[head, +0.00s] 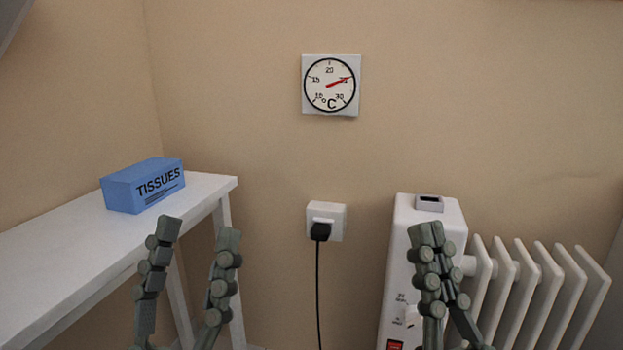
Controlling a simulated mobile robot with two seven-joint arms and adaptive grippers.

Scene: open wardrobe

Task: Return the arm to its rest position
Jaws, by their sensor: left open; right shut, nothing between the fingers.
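My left gripper (199,232) is at the lower left, its two fingers spread apart with nothing between them. It shows in front of the white bench and its legs. My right gripper (429,240) is at the lower right, its fingers together and empty. It shows in front of the white heater (451,215) and hides part of its front panel. The arms behind both grippers are out of view below.
A blue tissue box (144,185) lies on the white bench (58,252) at left. A black plug (321,231) sits in the wall socket (338,212), its cord hanging down. A thermometer dial (330,98) hangs above. Radiator fins (540,290) stand at right.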

